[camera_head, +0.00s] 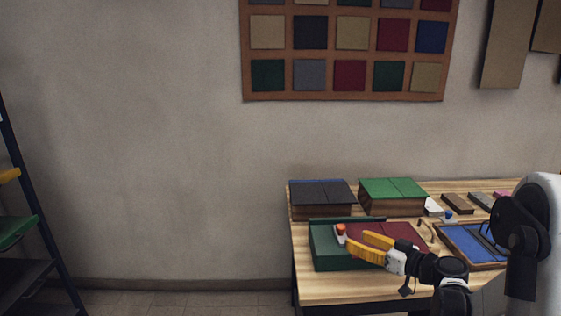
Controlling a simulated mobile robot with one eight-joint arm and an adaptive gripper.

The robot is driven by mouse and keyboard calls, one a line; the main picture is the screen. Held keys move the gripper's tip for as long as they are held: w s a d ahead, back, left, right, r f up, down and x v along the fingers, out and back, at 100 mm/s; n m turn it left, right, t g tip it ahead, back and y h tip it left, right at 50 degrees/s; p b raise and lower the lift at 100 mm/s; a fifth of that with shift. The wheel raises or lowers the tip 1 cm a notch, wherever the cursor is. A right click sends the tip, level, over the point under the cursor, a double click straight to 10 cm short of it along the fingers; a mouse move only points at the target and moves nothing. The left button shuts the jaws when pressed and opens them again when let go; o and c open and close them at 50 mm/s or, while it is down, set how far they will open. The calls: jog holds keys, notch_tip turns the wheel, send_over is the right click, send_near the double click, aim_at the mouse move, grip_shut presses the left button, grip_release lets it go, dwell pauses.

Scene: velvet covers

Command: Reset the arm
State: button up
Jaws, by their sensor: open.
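My gripper (359,249) has yellow fingers and is open. It is at the end of my arm, which reaches in from the lower right. In the picture it lies in front of a green box (326,250) and a dark red cover (400,232) on the table. Nothing shows between the fingers for certain. A small orange and white object (340,232) shows just beyond the fingertips; I cannot tell whether they touch it.
The wooden table (318,290) bears a dark book-like block (321,197), a green one (393,193), a blue tray (466,243) and small items at the right. A shelf (30,240) stands far left. A swatch board (345,55) hangs on the wall. The floor between shelf and table is clear.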

jog(key=s+a+r+m+g+h, duration=0.3)
jog(key=s+a+r+g+h, duration=0.15)
jog(key=s+a, duration=0.65)
jog(key=s+d+m+h, duration=0.1)
jog(key=s+d+h, duration=0.1)
jog(key=s, duration=0.8)
jog(key=s+d+m+g+h, duration=0.1)
jog(key=s+d+m+h, duration=0.1)
jog(key=s, duration=0.8)
jog(key=shift+d+f+h, duration=0.15)
jog(key=shift+d+h, duration=0.05)
jog(key=shift+h, duration=0.15)
